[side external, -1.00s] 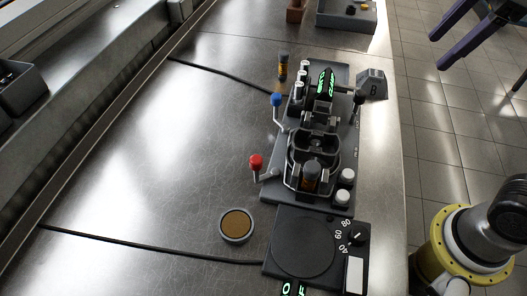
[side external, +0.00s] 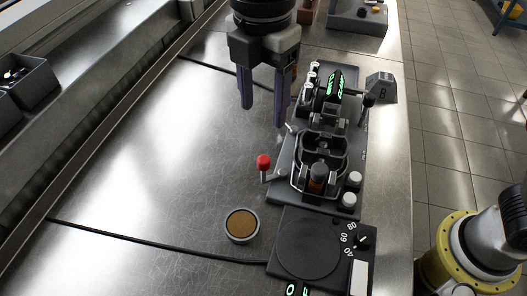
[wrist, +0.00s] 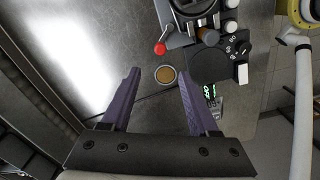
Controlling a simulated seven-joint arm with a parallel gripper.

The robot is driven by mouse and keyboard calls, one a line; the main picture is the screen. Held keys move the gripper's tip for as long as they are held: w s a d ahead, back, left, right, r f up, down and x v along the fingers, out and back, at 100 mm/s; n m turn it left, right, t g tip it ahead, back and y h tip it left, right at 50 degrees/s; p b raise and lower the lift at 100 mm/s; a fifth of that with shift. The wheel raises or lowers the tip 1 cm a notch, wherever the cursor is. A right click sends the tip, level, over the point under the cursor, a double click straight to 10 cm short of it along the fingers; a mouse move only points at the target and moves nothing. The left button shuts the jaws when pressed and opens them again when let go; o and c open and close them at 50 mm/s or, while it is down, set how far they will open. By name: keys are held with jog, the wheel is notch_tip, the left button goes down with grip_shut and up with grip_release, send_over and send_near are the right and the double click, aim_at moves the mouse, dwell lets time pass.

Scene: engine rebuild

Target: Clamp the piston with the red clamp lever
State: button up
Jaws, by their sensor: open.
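The red clamp lever (side external: 263,162) has a red ball knob and stands at the left side of the metal fixture (side external: 280,188). Its knob also shows in the wrist view (wrist: 160,48). A dark cylinder with an orange-brown band (side external: 317,178), which may be the piston, stands at the front of the fixture's cradle; I cannot tell whether it is clamped. My gripper (side external: 263,115) is open and empty, its purple fingers pointing down, above the bench behind and left of the fixture. In the wrist view, the lever lies ahead of the fingers (wrist: 155,90).
A round dish with a brown top (side external: 241,226) sits on the bench, front left of the fixture. A dial plate (side external: 308,243) lies in front. Two white knobs (side external: 350,190) are at the fixture's right.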

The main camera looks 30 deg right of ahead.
aim_at(263, 159)
notch_tip(263, 159, down, 13)
jog(key=shift+r, duration=0.15)
dwell(0.4)
grip_shut()
